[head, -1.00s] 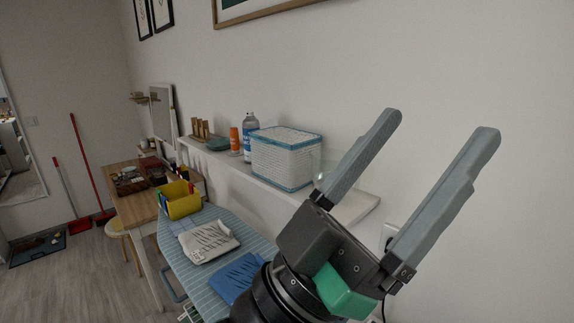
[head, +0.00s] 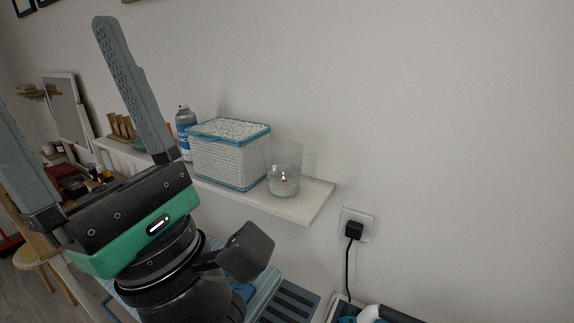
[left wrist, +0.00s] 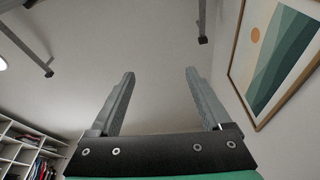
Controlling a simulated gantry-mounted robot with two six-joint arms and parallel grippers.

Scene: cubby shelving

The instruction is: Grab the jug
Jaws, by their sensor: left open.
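A clear glass jug (head: 284,179) with a handle on its right side stands upright near the right end of the white wall shelf (head: 301,208). My left gripper (head: 62,70) is large at the left of the head view, raised with its fingers pointing up. It is open and empty, to the left of the jug and apart from it. My right gripper is not in view.
A woven white basket with blue trim (head: 232,155) stands directly left of the jug. A spray can (head: 185,130) is further left. A socket with a black plug (head: 355,229) is below and right of the shelf. The wall right of the jug is clear.

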